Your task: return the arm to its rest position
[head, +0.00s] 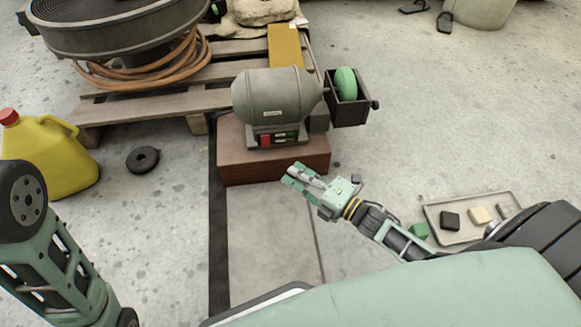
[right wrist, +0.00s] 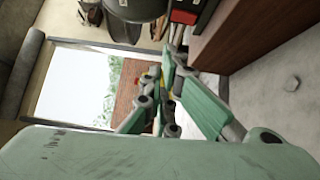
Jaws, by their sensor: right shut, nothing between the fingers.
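My right gripper (head: 291,174) reaches in from the right in the head view, pale green with grey joints. It is shut and empty, just in front of the brown block (head: 270,171) under the grey bench grinder (head: 275,98). I cannot tell whether it touches the block. In the right wrist view the fingers of my right gripper (right wrist: 171,70) come together, with the side of the brown block to their right. Only links of my left arm show at the lower left of the head view; its gripper is out of view.
A pallet (head: 165,103) bears a large dark round pan (head: 100,28). A tray (head: 433,221) with small blocks lies at right, near my right arm. Concrete floor at upper right is mostly clear.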

